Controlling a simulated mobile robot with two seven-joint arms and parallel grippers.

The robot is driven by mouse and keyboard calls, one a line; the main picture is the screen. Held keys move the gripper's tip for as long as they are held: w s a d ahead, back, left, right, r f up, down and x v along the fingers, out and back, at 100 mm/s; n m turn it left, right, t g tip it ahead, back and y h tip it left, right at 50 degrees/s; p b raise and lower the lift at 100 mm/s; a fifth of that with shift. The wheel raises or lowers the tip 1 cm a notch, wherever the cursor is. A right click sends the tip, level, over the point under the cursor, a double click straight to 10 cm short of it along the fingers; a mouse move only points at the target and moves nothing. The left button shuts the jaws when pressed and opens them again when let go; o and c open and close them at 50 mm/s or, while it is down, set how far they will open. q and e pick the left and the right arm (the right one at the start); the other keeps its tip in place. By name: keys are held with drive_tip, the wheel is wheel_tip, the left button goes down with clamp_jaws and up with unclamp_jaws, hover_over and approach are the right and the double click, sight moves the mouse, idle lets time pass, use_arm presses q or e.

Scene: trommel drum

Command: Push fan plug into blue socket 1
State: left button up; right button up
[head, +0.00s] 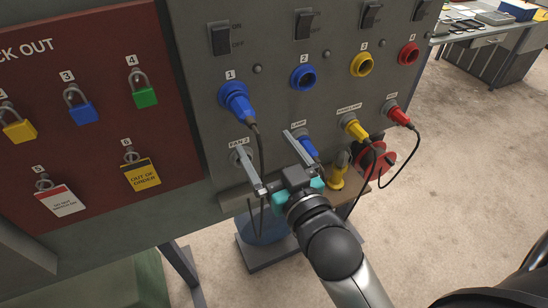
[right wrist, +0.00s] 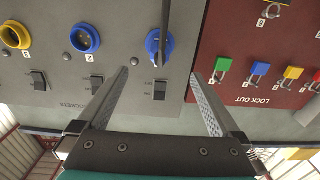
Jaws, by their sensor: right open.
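The blue fan plug (head: 240,103) sits at blue socket 1 (head: 226,91), angled down, with a dark cable hanging below. I cannot tell how deep it is seated. In the right wrist view the plug (right wrist: 165,46) shows within the blue ring of socket 1 (right wrist: 151,46), beyond the fingertips. My right gripper (head: 264,142) is open below socket 1, in front of the panel. The cable passes between its fingers in the head view. The wrist view also shows the open fingers (right wrist: 160,75), with no plug between them. My left gripper is not in view.
Blue socket 2 (head: 303,77), yellow socket 3 (head: 361,64) and red socket 4 (head: 409,54) look empty. Below are a blue lamp plug (head: 308,147), a yellow plug (head: 356,130) and a red plug (head: 398,116). A lock-out board (head: 95,150) is at left.

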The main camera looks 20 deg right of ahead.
drive_tip(key=shift+s, duration=1.25)
